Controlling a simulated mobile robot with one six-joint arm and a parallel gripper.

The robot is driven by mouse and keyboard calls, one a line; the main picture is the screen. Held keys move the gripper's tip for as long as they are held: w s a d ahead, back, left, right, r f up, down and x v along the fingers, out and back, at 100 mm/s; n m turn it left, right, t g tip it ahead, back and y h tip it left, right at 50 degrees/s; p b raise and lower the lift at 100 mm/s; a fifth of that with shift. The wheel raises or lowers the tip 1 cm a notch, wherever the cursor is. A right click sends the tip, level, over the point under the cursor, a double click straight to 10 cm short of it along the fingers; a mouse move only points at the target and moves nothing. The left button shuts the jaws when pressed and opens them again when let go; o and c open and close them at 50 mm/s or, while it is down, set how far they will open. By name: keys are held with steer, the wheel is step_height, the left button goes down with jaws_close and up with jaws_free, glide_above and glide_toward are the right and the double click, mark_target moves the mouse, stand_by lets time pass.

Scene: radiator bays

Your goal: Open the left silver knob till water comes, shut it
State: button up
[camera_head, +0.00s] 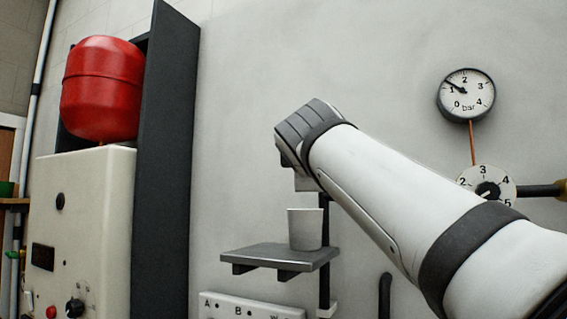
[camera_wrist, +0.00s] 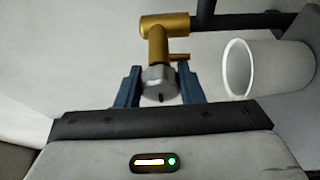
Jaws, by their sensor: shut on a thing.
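The silver knob (camera_wrist: 159,84) sits on the end of a brass valve (camera_wrist: 160,38) in the wrist view. My gripper (camera_wrist: 160,88) has its two blue fingers on either side of the knob and is shut on it. A dark slot or mark shows on the knob's face. A white cup (camera_wrist: 268,68) lies to the right of the valve in the wrist view, apart from my fingers. In the head view the cup (camera_head: 305,228) stands upright on a grey shelf (camera_head: 265,257). My arm hides the knob and valve there. No water is visible.
A dark pipe (camera_wrist: 240,20) joins the brass valve. In the head view a pressure gauge (camera_head: 466,95) and a numbered dial (camera_head: 487,188) are at the right. A cream boiler (camera_head: 90,225), a red tank (camera_head: 103,88) and a dark upright panel (camera_head: 168,160) stand at the left.

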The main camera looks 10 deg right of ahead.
stand_by(0.4)
steer(key=o, duration=0.9)
steer(key=shift+o, duration=0.2)
steer(key=b+v, duration=0.3)
steer(key=v, duration=0.4)
steer(key=shift+s, duration=0.4)
steer(key=shift+a, duration=0.1)
